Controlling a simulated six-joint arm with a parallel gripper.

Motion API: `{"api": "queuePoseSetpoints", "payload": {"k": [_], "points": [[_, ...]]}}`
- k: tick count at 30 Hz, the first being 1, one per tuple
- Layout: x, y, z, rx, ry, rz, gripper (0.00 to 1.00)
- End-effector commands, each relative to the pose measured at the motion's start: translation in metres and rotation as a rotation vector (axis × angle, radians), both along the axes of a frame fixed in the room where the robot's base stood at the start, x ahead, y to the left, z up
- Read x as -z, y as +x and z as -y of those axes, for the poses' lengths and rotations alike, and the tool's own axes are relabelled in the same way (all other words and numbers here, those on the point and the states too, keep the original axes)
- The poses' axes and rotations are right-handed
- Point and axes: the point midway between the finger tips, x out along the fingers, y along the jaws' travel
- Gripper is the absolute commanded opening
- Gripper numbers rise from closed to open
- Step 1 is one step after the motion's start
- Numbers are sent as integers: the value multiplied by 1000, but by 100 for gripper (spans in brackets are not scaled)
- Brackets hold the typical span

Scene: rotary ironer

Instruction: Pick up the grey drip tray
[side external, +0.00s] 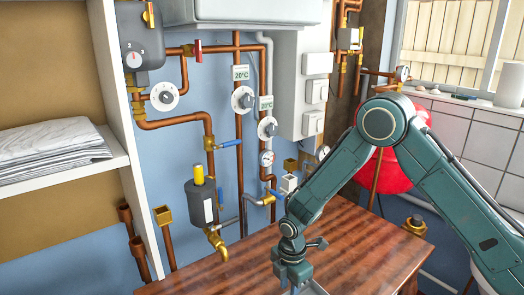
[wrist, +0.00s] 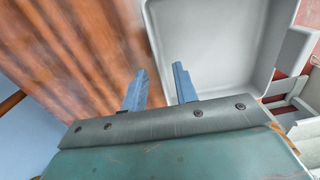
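The grey drip tray (wrist: 215,45) is a shallow tray with rounded corners, in the upper right of the wrist view. Part of it lies out of frame or behind my gripper (wrist: 159,70). My gripper's two blue-grey fingers are apart, with a gap between them. The left finger shows over the wood, the right one over the tray's inside. The tray's left rim runs between them in the picture; I cannot tell whether they are above it or around it. In the side view my gripper points down at the bottom edge, its fingertips cut off. The tray cannot be made out clearly there.
The wooden table (side external: 350,250) is mostly bare. Behind it, copper pipes, dials and a dark cylinder with a yellow cap (side external: 202,200) line the blue wall. A brass spout (side external: 217,243) hangs over the table's back left. A red rounded vessel (side external: 385,172) stands behind my arm.

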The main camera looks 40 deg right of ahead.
Motion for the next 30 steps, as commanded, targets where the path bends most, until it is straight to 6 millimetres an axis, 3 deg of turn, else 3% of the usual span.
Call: {"api": "queuePoseSetpoints", "payload": {"k": [9, 24, 25, 29, 30], "points": [[26, 0, 0, 0, 0, 1, 29], [26, 0, 0, 0, 0, 1, 29], [26, 0, 0, 0, 0, 1, 27], [26, 0, 0, 0, 0, 1, 2], [26, 0, 0, 0, 0, 1, 0]]}}
